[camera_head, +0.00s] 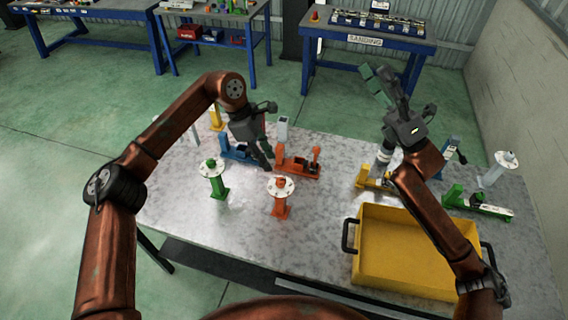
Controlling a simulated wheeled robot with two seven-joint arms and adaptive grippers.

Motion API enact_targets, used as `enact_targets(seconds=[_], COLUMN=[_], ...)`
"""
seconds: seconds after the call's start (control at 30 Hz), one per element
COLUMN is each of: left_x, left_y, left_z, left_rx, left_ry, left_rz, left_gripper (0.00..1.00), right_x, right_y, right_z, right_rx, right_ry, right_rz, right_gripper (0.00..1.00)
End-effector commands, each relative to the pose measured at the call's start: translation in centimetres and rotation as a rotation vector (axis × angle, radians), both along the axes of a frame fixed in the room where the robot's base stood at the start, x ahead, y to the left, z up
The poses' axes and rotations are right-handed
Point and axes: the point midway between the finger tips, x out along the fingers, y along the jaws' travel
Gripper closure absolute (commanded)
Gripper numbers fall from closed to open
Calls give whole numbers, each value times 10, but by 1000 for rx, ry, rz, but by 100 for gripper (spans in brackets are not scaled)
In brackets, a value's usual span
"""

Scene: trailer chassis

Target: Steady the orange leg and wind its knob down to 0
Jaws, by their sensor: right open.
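The orange leg (281,207) stands upright on the metal table, with a pale round dial plate (289,190) and an orange knob (281,182) on top. The dial marks are too small to read. My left gripper (267,162) points down behind and slightly left of the orange leg, beside an orange-red base (299,167), apart from the leg. Whether its fingers are open or shut is unclear. My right gripper (383,84) is raised over the table's back right, fingers pointing up, open and empty, far from the leg.
A green leg (217,186) stands to the left and a white leg (498,168) at the far right. Blue (237,154), yellow (366,180) and green (484,208) bases lie around. A yellow tray (362,268) is at front right. The table's front left is clear.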

Motion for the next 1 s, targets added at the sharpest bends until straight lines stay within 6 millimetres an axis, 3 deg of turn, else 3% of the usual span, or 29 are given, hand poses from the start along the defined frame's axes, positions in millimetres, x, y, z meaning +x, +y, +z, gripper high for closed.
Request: enact_targets(seconds=[0.03,0.3,0.5,0.63,0.7,1.0], left_x=[0,0,0,0,0,0], left_y=[0,0,0,0,0,0], left_z=[0,0,0,0,0,0], left_rx=[0,0,0,0,0,0], left_ry=[0,0,0,0,0,0], left_rz=[0,0,1,1,1,0], left_gripper=[71,71,71,71,71,71], right_x=[7,21,12,3,0,10], right_y=[-11,-69,-101,-112,-103,-30], right_z=[-28,-161,-236,-278,-295,-291], right_rx=[35,155,202,204,175,-4], right_ry=[45,245,358,421,443,414], right_rz=[-27,-214,-330,-399,-425,-434], right_gripper=[17,17,17,17,17,17])
